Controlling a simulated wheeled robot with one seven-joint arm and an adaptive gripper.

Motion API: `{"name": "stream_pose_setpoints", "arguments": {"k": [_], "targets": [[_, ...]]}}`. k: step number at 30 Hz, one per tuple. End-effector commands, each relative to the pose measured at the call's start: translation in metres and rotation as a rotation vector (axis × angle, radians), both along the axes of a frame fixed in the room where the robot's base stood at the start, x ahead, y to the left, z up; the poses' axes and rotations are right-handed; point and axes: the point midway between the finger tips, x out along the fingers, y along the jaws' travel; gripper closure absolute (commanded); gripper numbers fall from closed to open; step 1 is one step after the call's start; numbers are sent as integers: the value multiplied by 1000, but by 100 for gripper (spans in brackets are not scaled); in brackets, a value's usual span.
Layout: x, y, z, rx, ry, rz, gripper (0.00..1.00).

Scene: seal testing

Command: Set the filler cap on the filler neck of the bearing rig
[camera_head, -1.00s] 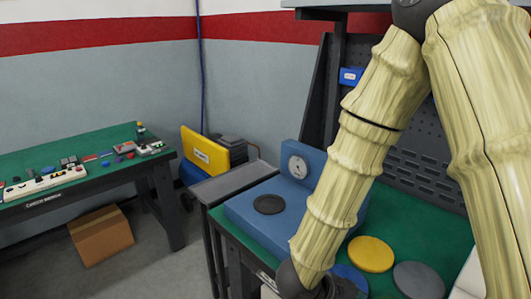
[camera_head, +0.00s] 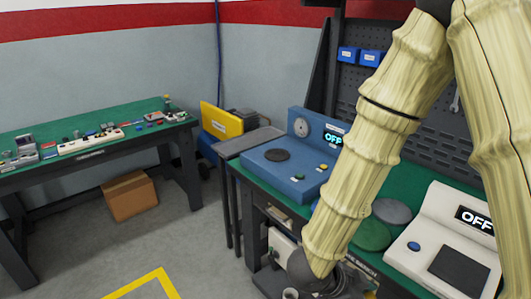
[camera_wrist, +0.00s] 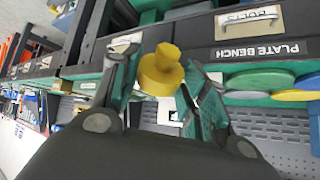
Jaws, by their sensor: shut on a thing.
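In the wrist view my gripper (camera_wrist: 160,92) is shut on a small yellow stepped piece (camera_wrist: 162,66), which looks like the filler cap. It sits between the two fingers, with its narrower stub toward the top of the picture. In the head view my gripper (camera_head: 322,286) is low at the bottom edge, in front of the bench, and what it holds is hidden there. A yellow unit with a dark motor-like block (camera_head: 222,122) stands in the back corner. I cannot tell whether it is the bearing rig. No filler neck can be made out.
A green-topped bench (camera_head: 395,180) carries a blue gauge unit (camera_head: 285,165), coloured discs (camera_head: 372,234) and a white console (camera_head: 445,235) reading OFF. A second bench (camera_head: 100,155) with small parts is at left. A cardboard box (camera_head: 130,195) is on the floor. Floor between is clear.

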Motion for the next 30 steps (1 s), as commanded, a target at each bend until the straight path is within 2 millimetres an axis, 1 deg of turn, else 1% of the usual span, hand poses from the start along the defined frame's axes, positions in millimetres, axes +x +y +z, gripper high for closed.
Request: {"name": "stream_pose_setpoints", "arguments": {"k": [8, 17, 24, 30], "targets": [[23, -3, -13, 1, 8, 102, 72], [42, -9, -25, 2, 4, 259, 72], [77, -9, -49, 4, 8, 481, 72], [98, -1, -69, 6, 8, 680, 72]]}}
